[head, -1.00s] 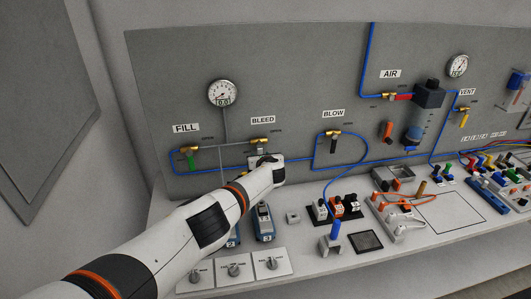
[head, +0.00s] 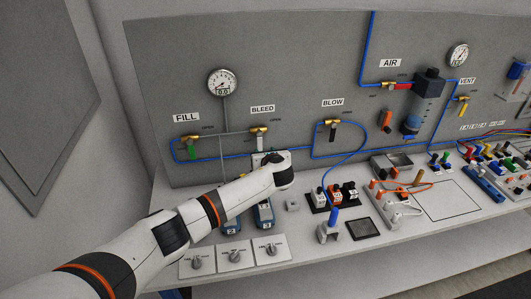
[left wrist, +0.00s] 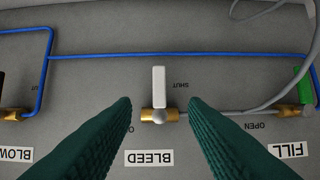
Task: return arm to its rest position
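My left arm comes in from the left in the head view, with its hand in front of the panel just below the BLEED valve (head: 259,131). Its fingertips are hidden there. In the left wrist view my left gripper (left wrist: 159,103) is open, with dark green ribbed fingers apart and nothing held. The BLEED valve's white handle (left wrist: 159,86) shows in the gap between the fingers, beyond the tips, beside the word SHUT. That view is upside down. My right gripper is not in view.
The FILL valve with a green handle (head: 192,151) and the BLOW valve (head: 332,124) flank the hand. Blue tubing crosses the grey panel (head: 300,60). Below, the bench holds blue devices (head: 264,216), switch plates (head: 234,259) and several connectors.

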